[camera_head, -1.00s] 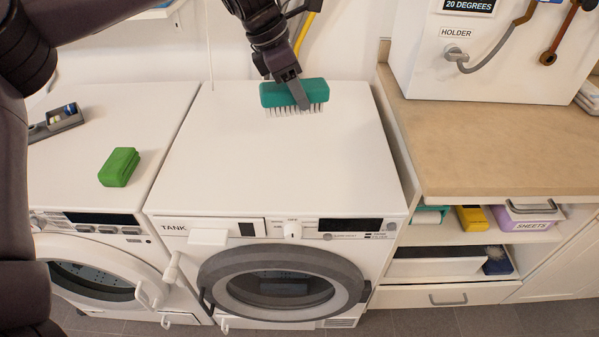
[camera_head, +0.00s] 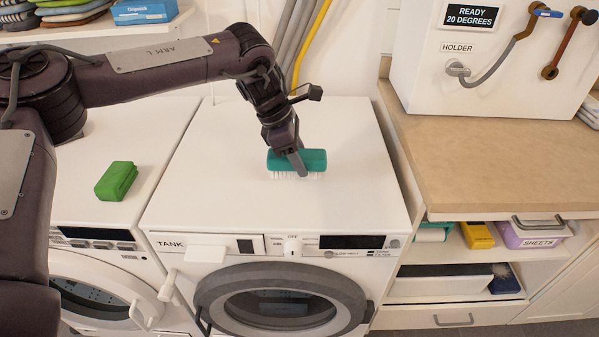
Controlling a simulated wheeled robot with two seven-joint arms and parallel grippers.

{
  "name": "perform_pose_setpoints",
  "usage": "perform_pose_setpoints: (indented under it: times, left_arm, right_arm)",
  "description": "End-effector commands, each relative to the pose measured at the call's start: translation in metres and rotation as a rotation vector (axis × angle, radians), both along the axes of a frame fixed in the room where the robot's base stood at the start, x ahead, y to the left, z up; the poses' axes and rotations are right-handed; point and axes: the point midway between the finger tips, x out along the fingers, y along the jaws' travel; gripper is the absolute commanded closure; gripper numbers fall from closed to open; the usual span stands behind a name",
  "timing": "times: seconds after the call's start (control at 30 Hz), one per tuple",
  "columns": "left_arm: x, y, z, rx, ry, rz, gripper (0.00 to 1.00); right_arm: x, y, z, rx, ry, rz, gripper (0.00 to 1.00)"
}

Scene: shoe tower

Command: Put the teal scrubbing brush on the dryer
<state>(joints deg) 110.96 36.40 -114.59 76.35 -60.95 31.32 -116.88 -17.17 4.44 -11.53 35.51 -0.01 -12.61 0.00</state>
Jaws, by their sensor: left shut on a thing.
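The teal scrubbing brush (camera_head: 316,160) is in the head view, bristles down, over the middle of the white top (camera_head: 220,190) of the machine labelled TANK, which looks like the dryer. My left gripper (camera_head: 300,170) points down and is shut on the brush. The bristles are at or just above the top; I cannot tell whether they touch. The gripper hides part of the brush. My right gripper is not in view.
A green block (camera_head: 117,181) lies on the left machine (camera_head: 75,210). A wooden counter (camera_head: 480,150) with a white panel box (camera_head: 480,95) stands to the right. Hoses (camera_head: 303,45) run up the wall behind. The dryer top around the brush is clear.

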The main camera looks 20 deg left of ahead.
Motion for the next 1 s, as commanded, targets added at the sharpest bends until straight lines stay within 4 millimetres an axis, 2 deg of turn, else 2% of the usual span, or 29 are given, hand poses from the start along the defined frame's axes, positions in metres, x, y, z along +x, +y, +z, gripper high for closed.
perform_pose_setpoints:
  times: [0.17,0.4,0.7,0.73,0.87,1.0]
  left_arm:
    - [0.000,0.000,-0.012,0.000,0.000,0.000,0.80]
    - [0.000,0.000,-0.045,0.000,-0.001,0.000,0.80]
    - [0.000,0.000,-0.047,0.000,-0.001,0.000,0.80]
    - [0.000,0.000,-0.047,0.000,-0.001,0.000,0.51]
    - [0.000,0.000,-0.047,0.000,-0.001,0.000,0.34]
    - [0.000,0.000,-0.047,0.000,-0.001,-0.001,0.33]
  right_arm:
    - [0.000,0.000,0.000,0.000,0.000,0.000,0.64]
    - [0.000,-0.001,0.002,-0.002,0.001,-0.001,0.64]
    - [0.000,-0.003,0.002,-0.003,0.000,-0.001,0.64]
    - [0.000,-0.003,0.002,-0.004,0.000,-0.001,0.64]
    - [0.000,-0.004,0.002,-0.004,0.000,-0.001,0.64]
    - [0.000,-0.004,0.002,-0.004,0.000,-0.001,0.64]
